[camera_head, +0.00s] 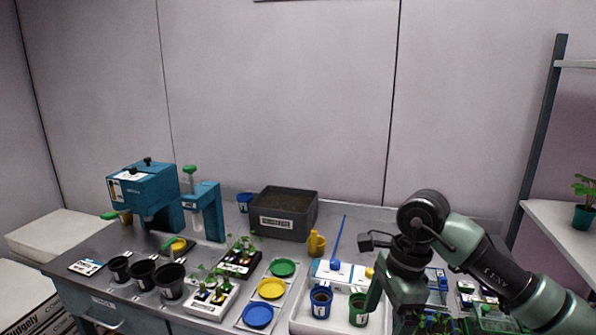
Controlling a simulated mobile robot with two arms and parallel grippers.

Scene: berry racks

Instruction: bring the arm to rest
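My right arm (490,265) comes in from the right and bends down over the right part of the grey table (215,262). My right gripper (392,296) points down beside the green cup (358,309) on the white tray. One finger shows close to the cup; whether they touch is unclear. The other finger and the gap between them are hidden, so I cannot tell if it is open or holds anything. My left arm and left gripper are not in view.
A blue cup (321,301) and a yellow bottle (316,243) stand left of my arm. Green, yellow and blue dishes (271,288), seedling trays (212,297), black pots (169,281), a soil box (284,213) and blue machines (146,193) fill the table. A shelf (565,232) stands right.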

